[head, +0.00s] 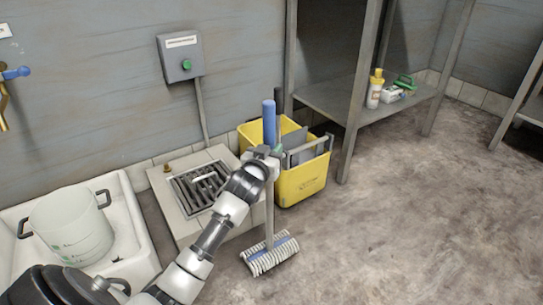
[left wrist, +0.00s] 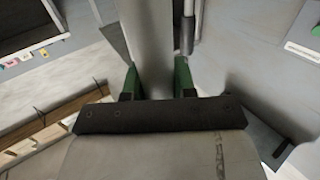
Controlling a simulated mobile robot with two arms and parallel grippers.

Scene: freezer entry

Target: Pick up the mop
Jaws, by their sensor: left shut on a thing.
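The mop (head: 269,205) stands roughly upright in the head view, in front of the yellow bucket. It has a blue grip at the top, a grey pole and a white and blue striped head (head: 270,254) low down at the floor. My left gripper (head: 266,152) is shut around the pole just below the blue grip. In the left wrist view the grey pole (left wrist: 150,40) runs between the green fingertips of the left gripper (left wrist: 157,82). I cannot tell whether the mop head touches the floor. My right gripper is not in view.
The yellow bucket (head: 303,184) with a grey wringer stands right behind the mop. A floor drain (head: 199,188) and a white basin (head: 140,262) holding a translucent pail (head: 72,228) lie to the left. A metal shelf (head: 335,103) stands behind. The floor at right is clear.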

